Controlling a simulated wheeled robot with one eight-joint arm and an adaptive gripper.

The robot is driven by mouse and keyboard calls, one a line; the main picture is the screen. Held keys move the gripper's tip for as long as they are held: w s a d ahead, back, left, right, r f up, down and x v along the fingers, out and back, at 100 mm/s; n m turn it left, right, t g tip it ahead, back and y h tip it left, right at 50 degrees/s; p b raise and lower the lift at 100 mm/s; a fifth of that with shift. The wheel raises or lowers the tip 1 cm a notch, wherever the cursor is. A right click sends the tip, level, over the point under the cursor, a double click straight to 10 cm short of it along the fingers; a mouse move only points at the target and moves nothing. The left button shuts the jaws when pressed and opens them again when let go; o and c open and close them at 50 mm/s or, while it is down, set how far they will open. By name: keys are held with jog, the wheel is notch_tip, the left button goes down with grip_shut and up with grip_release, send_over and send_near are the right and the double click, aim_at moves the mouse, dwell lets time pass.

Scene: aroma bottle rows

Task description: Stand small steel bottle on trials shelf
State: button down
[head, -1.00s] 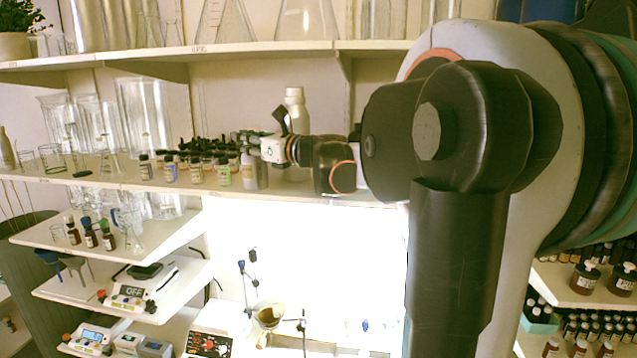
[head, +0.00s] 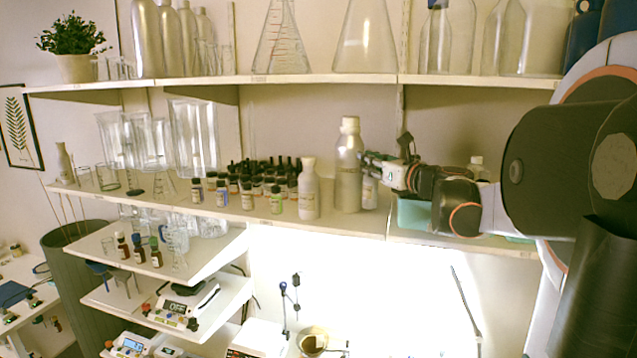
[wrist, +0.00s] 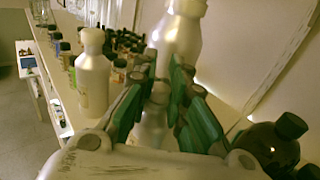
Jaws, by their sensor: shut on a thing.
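My gripper (head: 366,160) is at the middle shelf in the head view, just right of a large steel bottle (head: 348,175) with a pale cap. It is shut on a small steel bottle (head: 370,192), which hangs below the fingers. In the wrist view the small steel bottle (wrist: 150,128) shows upright between the green-padded fingers (wrist: 160,100), partly hidden by them. The large steel bottle (wrist: 178,38) rises just beyond. I cannot tell whether the held bottle touches the shelf. The middle shelf (head: 345,225) has a label too small to read.
A pale bottle (head: 308,190) stands left of the large one. Rows of small dark-capped bottles (head: 248,190) fill the shelf farther left. A teal box (head: 412,213) sits to the right under my wrist. The upper shelf (head: 330,79) with flasks hangs above.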

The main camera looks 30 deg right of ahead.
aim_at(375, 183)
jog(key=shift+a+f+p, duration=0.1)
jog(key=shift+f+p, duration=0.25)
jog(key=shift+f, duration=1.95)
jog(key=shift+f, duration=0.15)
jog(key=c, duration=1.5)
grip_release()
